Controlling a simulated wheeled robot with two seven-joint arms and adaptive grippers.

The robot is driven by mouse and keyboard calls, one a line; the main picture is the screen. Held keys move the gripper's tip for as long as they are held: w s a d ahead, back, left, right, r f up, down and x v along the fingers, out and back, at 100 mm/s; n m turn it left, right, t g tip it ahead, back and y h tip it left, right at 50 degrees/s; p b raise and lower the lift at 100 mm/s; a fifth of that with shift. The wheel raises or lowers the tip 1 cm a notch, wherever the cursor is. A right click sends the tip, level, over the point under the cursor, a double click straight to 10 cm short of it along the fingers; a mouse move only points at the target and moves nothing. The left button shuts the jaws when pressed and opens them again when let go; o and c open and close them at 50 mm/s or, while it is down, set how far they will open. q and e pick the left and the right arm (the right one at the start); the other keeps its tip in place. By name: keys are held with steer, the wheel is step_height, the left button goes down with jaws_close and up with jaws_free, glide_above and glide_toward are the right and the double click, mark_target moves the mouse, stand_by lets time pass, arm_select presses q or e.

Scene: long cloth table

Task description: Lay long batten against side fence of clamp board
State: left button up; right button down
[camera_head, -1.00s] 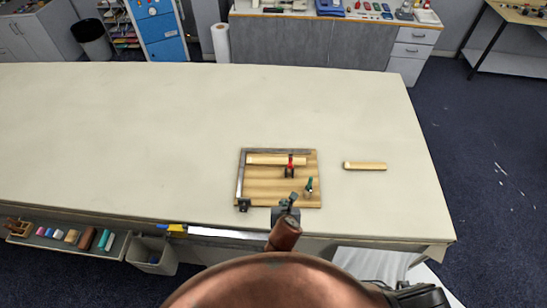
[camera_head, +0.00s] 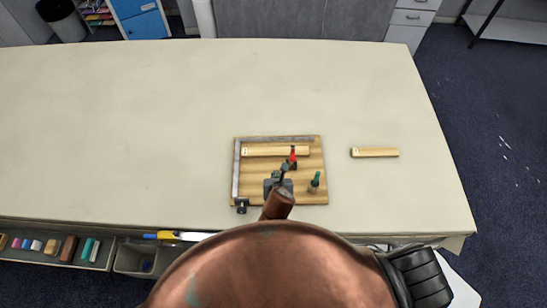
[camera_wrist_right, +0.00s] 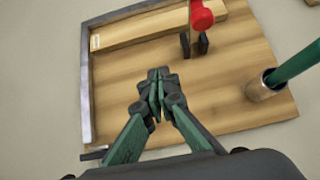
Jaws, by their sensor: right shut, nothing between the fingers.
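The clamp board (camera_head: 262,188) is a wooden plate with a grey fence along its far edge and another down its left edge. A longer pale batten (camera_head: 265,152) lies on it along the far fence, its left end close to the left fence; it also shows in the wrist view (camera_wrist_right: 140,29). I cannot tell whether it touches either fence. A shorter batten (camera_head: 376,153) lies on the table right of the board. My right gripper (camera_head: 284,172) is shut and empty above the middle of the board; its fingertips (camera_wrist_right: 158,92) point toward the batten. My left gripper is out of view.
A red-knobbed clamp (camera_head: 293,155) stands at the batten's right part. A green handle (camera_head: 315,181) stands upright at the board's right side. A small dark fitting (camera_head: 242,206) sits at the near-left corner. The table (camera_head: 130,130) is clear to the left.

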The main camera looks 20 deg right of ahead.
mark_target(275, 157)
steer(key=shift+b+x, duration=0.35)
steer(key=shift+x, duration=0.85)
steer(key=x, duration=0.9)
steer(key=shift+f, duration=0.3)
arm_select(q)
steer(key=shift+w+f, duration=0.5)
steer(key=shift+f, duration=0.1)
arm_select(e)
steer(key=shift+w+d+r, duration=0.1)
steer(key=shift+w+d, duration=0.1)
steer(key=shift+w, duration=0.7)
steer(key=shift+w+d+r, duration=0.1)
steer(key=shift+w+d, duration=0.1)
steer(key=shift+w, duration=0.7)
